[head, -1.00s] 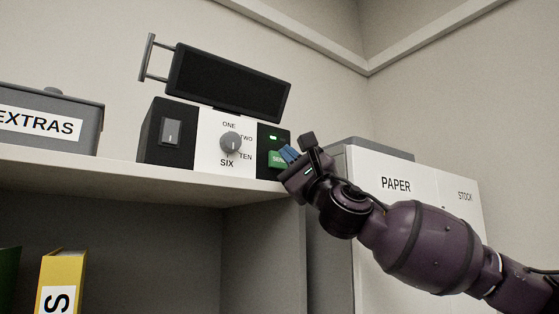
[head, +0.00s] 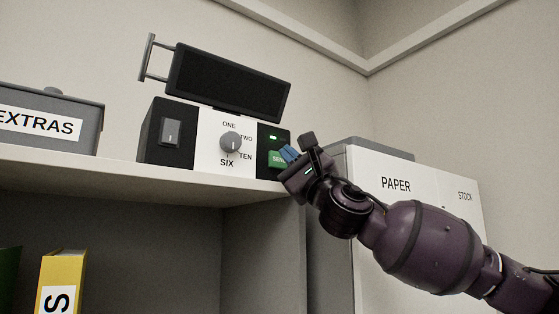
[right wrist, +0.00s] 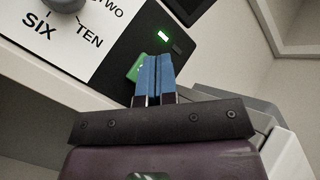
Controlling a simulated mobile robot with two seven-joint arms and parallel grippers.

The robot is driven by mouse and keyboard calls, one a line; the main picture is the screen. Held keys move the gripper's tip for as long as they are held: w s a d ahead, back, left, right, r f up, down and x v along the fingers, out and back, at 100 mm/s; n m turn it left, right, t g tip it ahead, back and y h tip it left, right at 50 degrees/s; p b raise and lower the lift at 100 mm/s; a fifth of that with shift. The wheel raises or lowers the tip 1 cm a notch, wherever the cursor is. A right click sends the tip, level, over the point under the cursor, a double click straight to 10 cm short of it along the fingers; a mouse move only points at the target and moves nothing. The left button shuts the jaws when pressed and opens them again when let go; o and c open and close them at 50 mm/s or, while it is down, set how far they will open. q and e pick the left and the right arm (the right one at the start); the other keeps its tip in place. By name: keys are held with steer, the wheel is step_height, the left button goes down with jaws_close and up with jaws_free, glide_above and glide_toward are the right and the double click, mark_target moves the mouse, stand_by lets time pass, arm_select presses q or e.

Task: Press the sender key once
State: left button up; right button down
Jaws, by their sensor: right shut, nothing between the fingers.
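The sender key is a green key (head: 275,159) at the right end of the device on the shelf; it also shows in the right wrist view (right wrist: 134,70), partly hidden by my fingers. A green lamp (head: 273,138) is lit above it. My right gripper (head: 288,154) is shut and empty, its blue fingertips at the key's right side. In the right wrist view the shut fingertips (right wrist: 155,58) overlap the key's right part; I cannot tell whether they touch it. My left gripper is not in view.
The device has a dial (head: 230,143), a rocker switch (head: 171,132) and a dark screen (head: 228,82) on top. A grey EXTRAS box (head: 85,117) stands left on the shelf (head: 130,176). A PAPER cabinet (head: 396,170) stands at the right, behind my arm.

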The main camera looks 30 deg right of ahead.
steer(key=shift+w, duration=0.15)
stand_by(0.4)
steer(key=shift+w+p, duration=0.3)
steer(key=shift+w+a, duration=0.1)
steer(key=shift+w, duration=0.3)
stand_by(0.9)
steer(key=shift+s, duration=0.85)
steer(key=s, duration=0.3)
steer(key=s+b, duration=0.1)
steer(key=s, duration=0.1)
steer(key=shift+d, duration=0.25)
stand_by(0.3)
stand_by(0.9)
